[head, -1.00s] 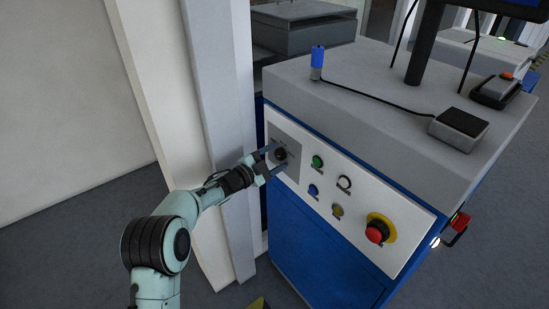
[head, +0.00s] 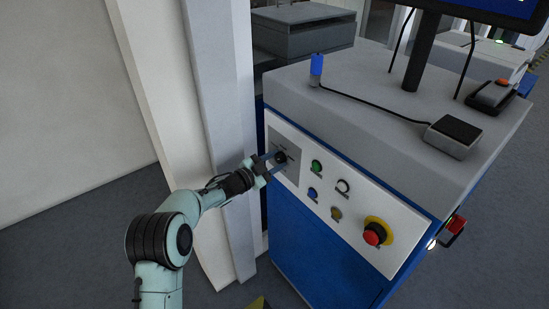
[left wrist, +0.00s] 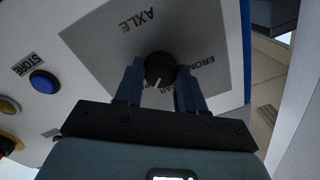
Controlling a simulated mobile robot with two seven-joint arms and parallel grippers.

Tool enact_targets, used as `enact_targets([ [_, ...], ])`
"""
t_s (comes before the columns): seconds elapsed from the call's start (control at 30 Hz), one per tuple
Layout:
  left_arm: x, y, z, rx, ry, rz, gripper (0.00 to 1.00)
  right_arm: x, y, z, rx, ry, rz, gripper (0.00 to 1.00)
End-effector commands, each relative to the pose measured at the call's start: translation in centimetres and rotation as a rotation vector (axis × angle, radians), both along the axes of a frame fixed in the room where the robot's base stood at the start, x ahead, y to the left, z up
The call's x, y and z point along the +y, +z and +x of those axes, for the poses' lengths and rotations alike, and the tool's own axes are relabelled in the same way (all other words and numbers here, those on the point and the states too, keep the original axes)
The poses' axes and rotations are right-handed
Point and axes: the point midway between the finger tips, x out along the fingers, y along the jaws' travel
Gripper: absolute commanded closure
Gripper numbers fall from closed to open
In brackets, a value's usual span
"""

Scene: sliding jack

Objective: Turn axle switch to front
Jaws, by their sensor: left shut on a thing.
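The axle switch is a round black knob with a white pointer line on a grey label plate, at the left end of the cabinet's control panel. The knob (head: 281,157) shows at my fingertips in the head view. In the left wrist view the knob (left wrist: 160,69) sits between the two fingers, with AXLE and partly hidden FRONT lettering on the plate (left wrist: 100,30). The pointer line slants toward the lower left of that view. My left gripper (head: 273,162) is shut on the knob; it also shows in the wrist view (left wrist: 159,85). My right gripper is out of view.
Green (head: 317,167), white (head: 343,187), blue (head: 312,193) and yellow (head: 336,213) buttons sit right of the switch. A red emergency button (head: 375,233) is farther right. A blue-capped object (head: 317,66) stands on the cabinet top.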

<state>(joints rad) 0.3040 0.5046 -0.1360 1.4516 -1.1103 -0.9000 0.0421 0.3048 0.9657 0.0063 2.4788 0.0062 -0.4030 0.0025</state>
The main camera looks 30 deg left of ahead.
Motion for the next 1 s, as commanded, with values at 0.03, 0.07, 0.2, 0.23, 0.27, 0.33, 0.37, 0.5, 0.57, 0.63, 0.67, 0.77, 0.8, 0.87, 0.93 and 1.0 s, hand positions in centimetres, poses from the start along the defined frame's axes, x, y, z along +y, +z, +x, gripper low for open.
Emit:
enact_targets([
  [0.03, 0.0, 0.4, 0.0, 0.016, -0.001, -0.039, 0.92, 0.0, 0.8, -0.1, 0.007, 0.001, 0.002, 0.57],
  [0.07, 0.0, 0.4, 0.0, 0.027, 0.000, -0.064, 0.92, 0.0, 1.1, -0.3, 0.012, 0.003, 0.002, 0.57],
  [0.2, 0.0, 0.4, 0.0, 0.078, 0.000, -0.188, 0.92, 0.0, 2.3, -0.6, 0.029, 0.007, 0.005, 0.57],
  [0.23, 0.0, 0.5, 0.0, 0.088, 0.000, -0.214, 0.92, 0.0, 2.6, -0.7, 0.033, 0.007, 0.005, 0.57],
  [0.27, 0.1, 0.5, 0.0, 0.100, 0.001, -0.241, 0.92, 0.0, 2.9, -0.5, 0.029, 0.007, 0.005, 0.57],
  [0.33, 0.1, 0.5, 0.0, 0.125, 0.000, -0.303, 0.92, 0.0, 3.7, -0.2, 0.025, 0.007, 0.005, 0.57],
  [0.37, 0.1, 0.5, 0.0, 0.137, 0.000, -0.329, 0.92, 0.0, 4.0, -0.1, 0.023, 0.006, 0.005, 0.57],
  [0.5, 0.1, 0.5, 0.1, 0.187, 0.000, -0.451, 0.92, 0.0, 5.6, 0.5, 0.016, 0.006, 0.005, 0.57],
  [0.57, 0.1, 0.5, 0.1, 0.210, 0.000, -0.504, 0.92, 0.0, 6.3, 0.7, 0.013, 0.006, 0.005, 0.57],
  [0.63, 0.2, 0.6, 0.1, 0.233, 0.001, -0.565, 0.92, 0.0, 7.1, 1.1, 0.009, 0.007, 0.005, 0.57],
  [0.67, 0.1, 0.6, 0.1, 0.244, 0.000, -0.592, 0.92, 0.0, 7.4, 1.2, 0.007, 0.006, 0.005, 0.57],
  [0.77, 0.2, 0.7, 0.2, 0.280, 0.001, -0.680, 0.92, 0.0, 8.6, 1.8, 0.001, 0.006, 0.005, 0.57],
  [0.8, 0.2, 0.7, 0.2, 0.293, 0.000, -0.715, 0.92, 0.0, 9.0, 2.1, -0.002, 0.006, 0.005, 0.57],
  [0.87, 0.2, 0.7, 0.2, 0.316, 0.000, -0.769, 0.92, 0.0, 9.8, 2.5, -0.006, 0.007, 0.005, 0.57],
  [0.93, 0.2, 0.7, 0.2, 0.341, 0.000, -0.830, 0.92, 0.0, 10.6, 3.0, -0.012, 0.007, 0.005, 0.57],
  [1.0, 0.2, 0.7, 0.2, 0.367, 0.000, -0.891, 0.92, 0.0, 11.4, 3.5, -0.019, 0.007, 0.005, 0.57],
])
